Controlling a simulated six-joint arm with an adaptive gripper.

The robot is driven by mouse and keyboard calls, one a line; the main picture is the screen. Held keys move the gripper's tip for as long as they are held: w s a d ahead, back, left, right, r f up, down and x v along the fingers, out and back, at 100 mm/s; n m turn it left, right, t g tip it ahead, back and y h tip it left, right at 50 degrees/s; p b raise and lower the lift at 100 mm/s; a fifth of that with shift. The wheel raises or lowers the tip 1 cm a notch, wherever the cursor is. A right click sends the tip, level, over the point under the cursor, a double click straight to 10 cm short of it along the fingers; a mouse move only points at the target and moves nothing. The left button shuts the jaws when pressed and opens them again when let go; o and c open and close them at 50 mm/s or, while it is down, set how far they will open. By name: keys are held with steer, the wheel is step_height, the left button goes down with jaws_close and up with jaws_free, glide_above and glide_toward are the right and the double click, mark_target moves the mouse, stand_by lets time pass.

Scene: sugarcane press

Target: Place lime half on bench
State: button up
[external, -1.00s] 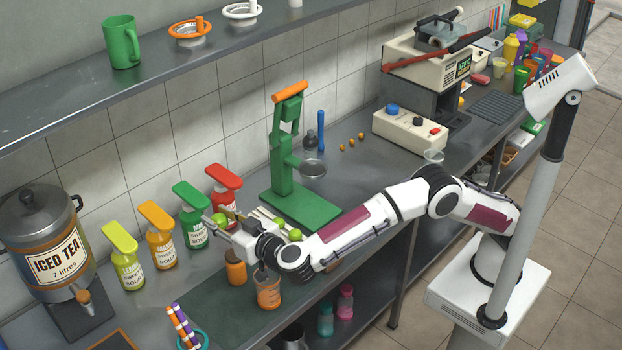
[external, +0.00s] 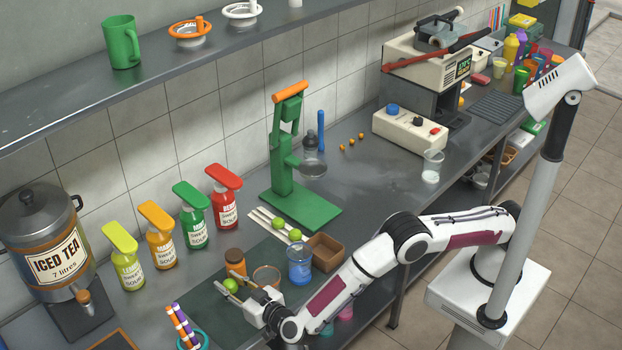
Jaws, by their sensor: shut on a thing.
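My gripper (external: 229,289) is low over the dark green mat (external: 205,308) near the front of the bench. It is shut on a small green lime half (external: 230,285), which shows between the fingers. The picture is too small to tell whether the lime half touches the mat. The grey bench (external: 372,185) runs along the tiled wall. Two more green limes, one at the left (external: 279,224) and one at the right (external: 294,234), lie by pale sticks in front of the green press (external: 285,170).
A brown-lidded jar (external: 235,263), an orange-rimmed cup (external: 266,274), a blue container (external: 299,264) and a brown box (external: 325,252) stand close to my gripper. Coloured sauce bottles (external: 160,240) line the back. A holder with striped sticks (external: 183,325) is at the front left.

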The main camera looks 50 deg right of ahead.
steer(key=shift+f, duration=0.35)
glide_above(235, 312)
steer(key=shift+f, duration=3.1)
steer(key=shift+f, duration=0.1)
steer(key=shift+f, duration=1.8)
steer(key=shift+f, duration=0.15)
steer(key=o, duration=1)
